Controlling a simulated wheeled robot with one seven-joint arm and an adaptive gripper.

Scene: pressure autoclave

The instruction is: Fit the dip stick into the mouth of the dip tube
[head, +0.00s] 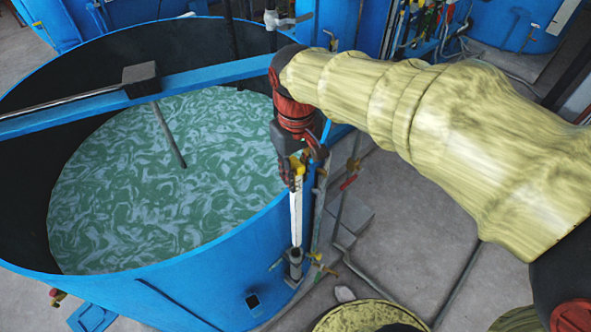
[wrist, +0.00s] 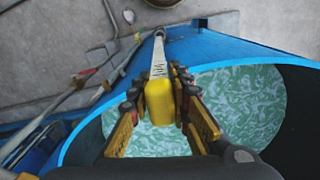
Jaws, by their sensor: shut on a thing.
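The dip stick is a white graduated strip (head: 296,215) with a yellow handle (wrist: 160,100). My gripper (head: 297,170) is shut on the handle, and its fingers lie on both sides of it in the wrist view (wrist: 161,108). The stick hangs nearly upright beside the blue tank's outer wall. The dip tube (head: 294,265) is a short grey fitting low on that wall. The stick's lower end meets the top of the tube in the head view, and the far end also lines up with a grey ring in the wrist view. I cannot tell whether the tip is inside the mouth.
The open blue tank (head: 150,290) holds swirling green liquid (head: 150,200). A blue beam (head: 200,78) with a stirrer shaft (head: 168,135) crosses it. Pipes and valves (head: 345,180) stand close right of the stick. Grey floor (head: 400,240) lies open further right.

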